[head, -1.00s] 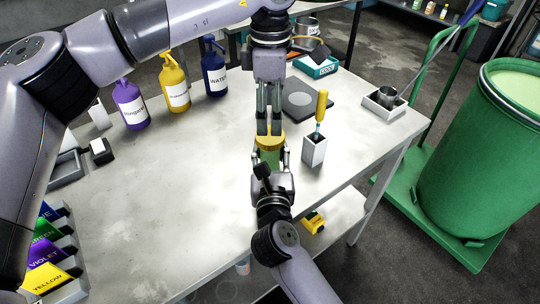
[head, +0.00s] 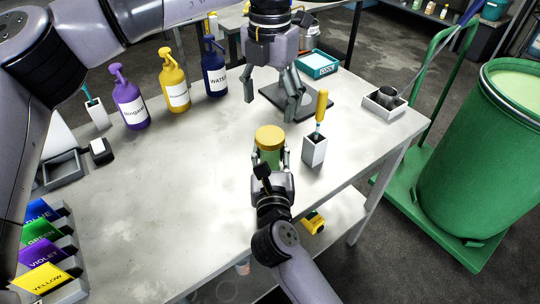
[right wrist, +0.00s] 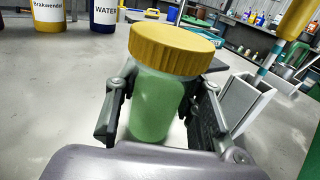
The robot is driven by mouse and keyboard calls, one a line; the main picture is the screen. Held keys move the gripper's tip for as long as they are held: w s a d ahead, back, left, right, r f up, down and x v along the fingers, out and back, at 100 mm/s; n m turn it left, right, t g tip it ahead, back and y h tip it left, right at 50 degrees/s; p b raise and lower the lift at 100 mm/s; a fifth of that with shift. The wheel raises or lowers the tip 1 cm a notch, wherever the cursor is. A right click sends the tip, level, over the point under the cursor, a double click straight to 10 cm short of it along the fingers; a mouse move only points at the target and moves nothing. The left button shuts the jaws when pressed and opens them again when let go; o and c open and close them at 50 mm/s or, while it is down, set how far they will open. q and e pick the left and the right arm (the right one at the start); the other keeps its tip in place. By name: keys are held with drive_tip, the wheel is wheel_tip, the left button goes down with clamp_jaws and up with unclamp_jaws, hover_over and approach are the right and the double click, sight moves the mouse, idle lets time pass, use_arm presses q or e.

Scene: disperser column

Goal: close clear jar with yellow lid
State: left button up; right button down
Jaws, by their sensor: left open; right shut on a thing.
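The clear jar (head: 268,157) shows green content and stands upright on the grey table. The yellow lid (head: 270,137) sits level on top of its mouth; in the right wrist view the lid (right wrist: 172,48) covers the top of the jar (right wrist: 158,103). My right gripper (head: 270,160) is shut on the jar's body, with a finger at each side. My left gripper (head: 275,108) is open and empty, above the table behind the jar, apart from the lid. Whether the lid is screwed tight cannot be told.
A white holder (head: 314,150) with a yellow-handled tool stands close right of the jar. A dark flat plate (head: 318,97) lies behind. Purple (head: 130,103), yellow (head: 174,82) and blue (head: 214,75) bottles stand back left. The table's left middle is clear.

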sight(270, 135)
use_arm(q)
drive_tip(key=shift+f, duration=4.05)
drive_tip(key=c, duration=1.2)
drive_tip(key=o, duration=1.3)
drive_tip(key=shift+o, duration=0.2)
drive_tip(key=shift+r, duration=0.15)
wheel_tip(270, 135, up, 12)
